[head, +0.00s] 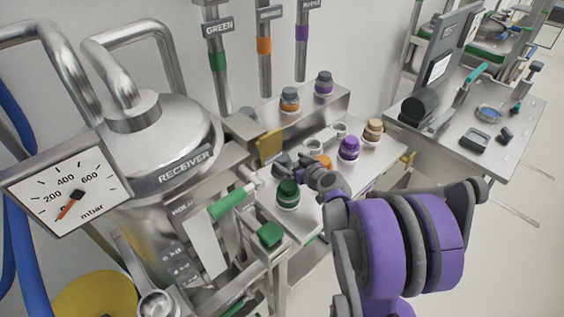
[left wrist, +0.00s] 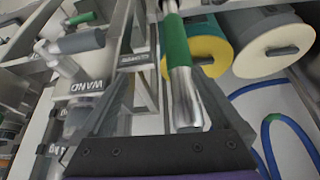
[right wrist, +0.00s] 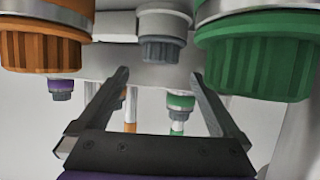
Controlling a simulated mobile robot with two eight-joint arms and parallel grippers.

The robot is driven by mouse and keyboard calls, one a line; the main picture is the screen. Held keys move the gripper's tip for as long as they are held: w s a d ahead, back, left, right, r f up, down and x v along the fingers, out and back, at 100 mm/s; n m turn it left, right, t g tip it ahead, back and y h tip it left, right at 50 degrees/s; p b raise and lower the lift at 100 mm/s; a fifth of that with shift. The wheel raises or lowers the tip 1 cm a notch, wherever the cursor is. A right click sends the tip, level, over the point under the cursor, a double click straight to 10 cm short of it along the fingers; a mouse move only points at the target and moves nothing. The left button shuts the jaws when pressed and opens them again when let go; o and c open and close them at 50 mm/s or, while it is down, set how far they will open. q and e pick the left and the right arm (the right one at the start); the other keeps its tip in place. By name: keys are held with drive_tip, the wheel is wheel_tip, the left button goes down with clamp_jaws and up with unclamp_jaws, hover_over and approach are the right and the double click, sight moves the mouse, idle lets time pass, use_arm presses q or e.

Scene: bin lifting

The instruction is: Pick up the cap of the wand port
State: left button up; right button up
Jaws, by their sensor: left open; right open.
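The WAND label (left wrist: 86,87) shows in the left wrist view beside pale fittings with a grey handle (left wrist: 78,42); I cannot tell which cap belongs to that port. In the right wrist view a dark grey cap (right wrist: 162,49) is ahead, between an orange cap (right wrist: 45,50) and a green cap (right wrist: 257,65). My right gripper (right wrist: 158,80) is open and empty, short of the grey cap. In the head view it (head: 312,172) is by the green cap (head: 288,194). My left gripper (left wrist: 165,72) is open; a steel rod with a green band (left wrist: 174,40) shows between its fingers.
In the head view the steel receiver (head: 160,140) and its gauge (head: 68,190) stand left. Purple (head: 348,149) and tan (head: 373,130) caps stand close by the right gripper. A side table (head: 510,125) with tools is at the right. Yellow and white reels (left wrist: 197,58) show in the left wrist view.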

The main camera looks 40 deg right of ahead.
sight(282, 156)
drive_tip(key=x, duration=0.6)
drive_tip(key=shift+w+f, duration=0.15)
drive_tip(key=shift+w, duration=0.05)
clamp_jaws()
